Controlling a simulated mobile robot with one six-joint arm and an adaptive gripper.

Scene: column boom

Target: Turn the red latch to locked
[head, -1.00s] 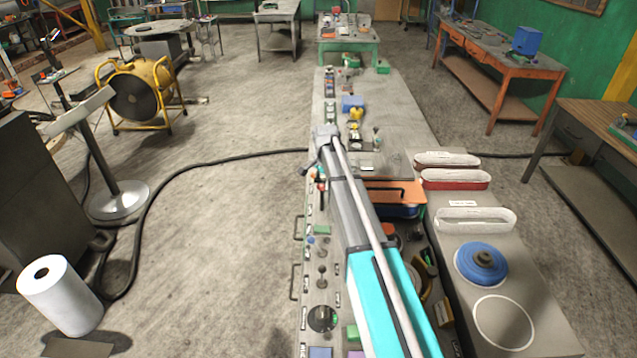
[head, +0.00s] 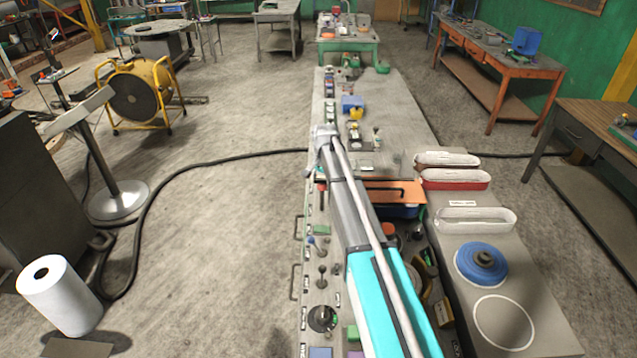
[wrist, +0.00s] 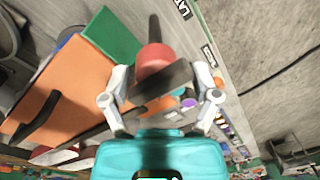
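The red latch (wrist: 154,58) shows in the wrist view as a red rounded part with a dark bar (wrist: 160,83) across it. My gripper (wrist: 162,76) is open, with one finger near each end of the dark bar. I cannot tell whether the fingers touch it. In the head view a small red part (head: 322,187) shows at the left edge of the bench, just below the arm's end. My gripper is mostly hidden behind the arm there. A partly cut label (wrist: 183,8) and a smaller label (wrist: 208,56) lie beside the latch.
An orange panel with a dark handle (head: 396,192) is right of the arm, and a green block (wrist: 110,37) is close to the latch. Levers (head: 322,270) and a dark round dial (head: 322,318) line the bench's near left edge. Open floor lies to the left.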

